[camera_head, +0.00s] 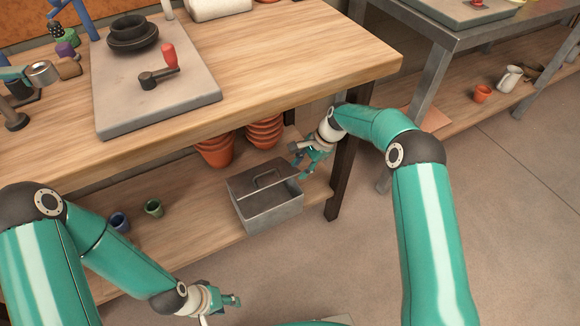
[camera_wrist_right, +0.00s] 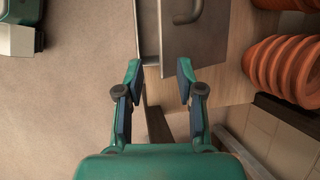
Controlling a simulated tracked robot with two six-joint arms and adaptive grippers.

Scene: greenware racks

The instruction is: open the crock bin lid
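The crock bin (camera_head: 268,213) is a grey metal box on the lower shelf under the wooden table. My right gripper (camera_head: 308,160) is beside the bin's far right corner. In the right wrist view it is open and empty (camera_wrist_right: 159,68), with the lid (camera_wrist_right: 205,45) and handle (camera_wrist_right: 187,12) just ahead. My left gripper (camera_head: 232,300) is low in front of the shelf, away from the bin; its opening is unclear.
Stacked terracotta pots (camera_head: 215,150) stand behind the bin, also right in the wrist view (camera_wrist_right: 285,68). A dark table leg (camera_head: 341,180) stands close right of the bin. Small blue (camera_head: 120,222) and green (camera_head: 153,208) cups stand left on the shelf. The tabletop (camera_head: 290,60) overhangs.

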